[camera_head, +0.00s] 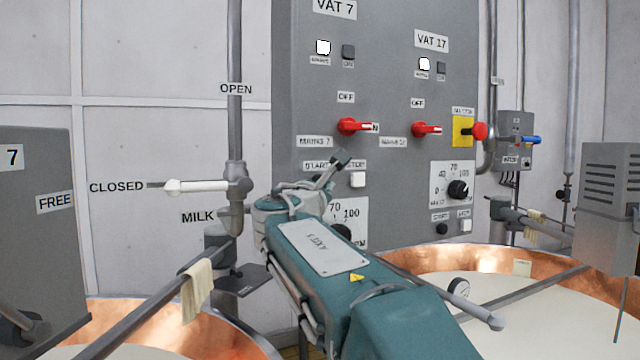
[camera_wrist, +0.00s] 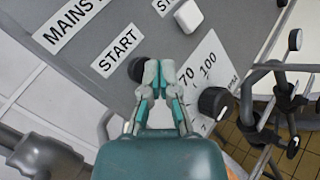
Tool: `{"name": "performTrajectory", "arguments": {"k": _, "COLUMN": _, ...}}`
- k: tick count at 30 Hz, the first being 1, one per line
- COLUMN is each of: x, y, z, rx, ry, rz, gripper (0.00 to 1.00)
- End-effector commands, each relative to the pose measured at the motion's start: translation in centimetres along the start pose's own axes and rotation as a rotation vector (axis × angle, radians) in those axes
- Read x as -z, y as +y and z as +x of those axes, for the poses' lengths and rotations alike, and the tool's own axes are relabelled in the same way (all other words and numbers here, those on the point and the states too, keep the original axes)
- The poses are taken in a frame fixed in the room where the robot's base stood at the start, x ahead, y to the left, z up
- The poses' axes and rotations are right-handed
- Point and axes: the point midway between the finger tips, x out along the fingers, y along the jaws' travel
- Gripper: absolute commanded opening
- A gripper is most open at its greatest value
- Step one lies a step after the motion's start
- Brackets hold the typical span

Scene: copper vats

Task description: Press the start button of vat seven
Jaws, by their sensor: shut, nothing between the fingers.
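The grey panel (camera_head: 390,90) carries a VAT 7 label (camera_head: 335,7) on its left column. In the wrist view the black start button (camera_wrist: 137,69) sits just below the START label (camera_wrist: 118,50), partly hidden by my left finger. My gripper (camera_wrist: 155,70) is shut and empty, its fingertips just right of the button. I cannot tell whether they touch it or the panel. In the head view my gripper (camera_head: 340,160) and arm cover the button. The white stop button (camera_head: 358,180) is beside it; it also shows in the wrist view (camera_wrist: 188,16).
A black dial (camera_wrist: 214,103) lies right of my gripper. A milk valve with a white handle (camera_head: 200,187) stands left. Copper vats (camera_head: 500,262) lie below.

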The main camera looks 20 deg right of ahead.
Motion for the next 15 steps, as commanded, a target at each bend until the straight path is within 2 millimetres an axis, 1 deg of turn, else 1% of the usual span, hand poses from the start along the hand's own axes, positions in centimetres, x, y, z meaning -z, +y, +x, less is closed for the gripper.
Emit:
{"name": "performTrajectory", "arguments": {"k": 8, "x": 0.01, "y": 0.02, "z": 0.04, "rx": 0.0, "ry": 0.0, "rz": 0.0, "gripper": 0.0}}
{"name": "performTrajectory", "arguments": {"k": 15, "x": 0.23, "y": 0.38, "z": 0.59, "rx": 0.0, "ry": 0.0, "rz": 0.0, "gripper": 0.0}}
